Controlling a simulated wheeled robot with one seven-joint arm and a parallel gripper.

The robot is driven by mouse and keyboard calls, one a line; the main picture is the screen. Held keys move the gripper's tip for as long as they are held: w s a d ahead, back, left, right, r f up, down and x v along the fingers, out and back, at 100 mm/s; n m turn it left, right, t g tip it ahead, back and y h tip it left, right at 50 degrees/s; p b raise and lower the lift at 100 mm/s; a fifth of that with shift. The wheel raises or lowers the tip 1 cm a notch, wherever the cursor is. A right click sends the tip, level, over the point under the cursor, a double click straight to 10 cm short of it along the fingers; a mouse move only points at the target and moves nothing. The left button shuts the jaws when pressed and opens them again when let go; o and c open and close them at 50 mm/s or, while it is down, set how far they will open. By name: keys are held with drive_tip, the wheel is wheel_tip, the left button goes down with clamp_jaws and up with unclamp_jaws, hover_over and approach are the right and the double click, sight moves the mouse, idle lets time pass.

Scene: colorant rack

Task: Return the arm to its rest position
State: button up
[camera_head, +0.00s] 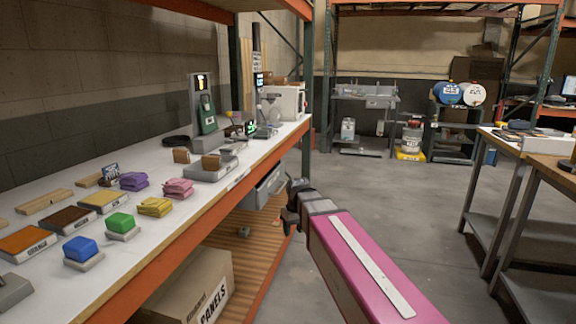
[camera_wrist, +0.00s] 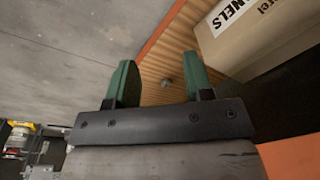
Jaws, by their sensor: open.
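My arm shows in the head view as a pink link with a white strip, reaching from the bottom right toward the rack. My gripper (camera_head: 292,207) is at its far end, beside the front edge of the rack's white shelf and lower than its top. In the wrist view my gripper (camera_wrist: 160,82) has two green fingers set well apart, with nothing between them.
The white shelf (camera_head: 150,225) holds coloured blocks, trays and devices. A cardboard box (camera_head: 195,290) stands on the lower shelf, left of my gripper. An orange beam (camera_head: 225,200) edges the rack. Open concrete floor (camera_head: 400,200) lies to the right, before a workbench (camera_head: 515,150).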

drive_tip(key=s+d+f+m, duration=0.2)
drive_tip(key=s+d+f, duration=0.3)
drive_tip(key=d+f, duration=0.2)
drive_tip(key=s+d+f+m+h, duration=0.1)
drive_tip(key=s+d+f+m, duration=0.2)
drive_tip(key=s+d+f, duration=0.3)
drive_tip(key=d+f, duration=0.2)
drive_tip(key=d, duration=0.1)
drive_tip(key=shift+d+g, duration=0.25)
drive_tip(key=shift+g, duration=0.15)
drive_tip(key=shift+s, duration=0.1)
